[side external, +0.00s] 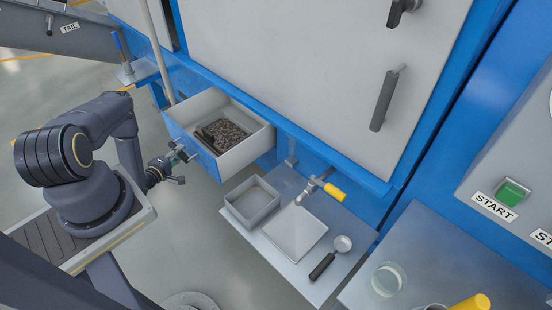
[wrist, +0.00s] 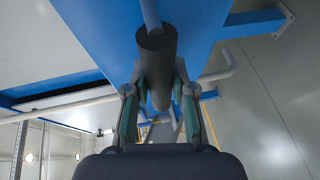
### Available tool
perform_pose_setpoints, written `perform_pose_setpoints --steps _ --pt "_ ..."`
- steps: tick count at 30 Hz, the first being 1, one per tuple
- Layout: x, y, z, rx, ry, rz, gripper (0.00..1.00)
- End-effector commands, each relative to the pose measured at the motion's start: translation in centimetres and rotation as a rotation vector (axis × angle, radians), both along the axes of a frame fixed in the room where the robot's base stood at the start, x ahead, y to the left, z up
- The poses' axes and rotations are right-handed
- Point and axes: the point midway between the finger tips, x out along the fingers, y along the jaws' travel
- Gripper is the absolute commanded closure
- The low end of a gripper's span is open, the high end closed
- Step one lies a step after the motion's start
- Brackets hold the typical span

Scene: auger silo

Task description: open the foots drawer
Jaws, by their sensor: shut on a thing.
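The drawer (side external: 248,152) stands pulled out from the blue machine. It has pale walls and a blue front, and dark granular matter (side external: 225,135) lies inside with a darker block-like piece. No label on it is readable. My gripper (side external: 180,157) is at the outer side of the drawer's front. In the wrist view my gripper (wrist: 158,78) has its two fingers on either side of a dark round handle bar (wrist: 156,50), shut on it. The bar stands off a blue panel (wrist: 195,30). The side view hides most of the handle behind the fingers.

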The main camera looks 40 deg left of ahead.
Motion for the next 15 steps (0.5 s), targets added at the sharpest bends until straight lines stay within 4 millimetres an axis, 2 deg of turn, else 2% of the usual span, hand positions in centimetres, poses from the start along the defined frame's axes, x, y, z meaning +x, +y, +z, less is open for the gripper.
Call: perform_pose_setpoints --steps 14,15 --pt "-0.56 0.20 0.09 0.005 -0.001 0.002 1.00" --pt "-0.56 0.20 0.09 0.005 -0.001 0.002 0.73"
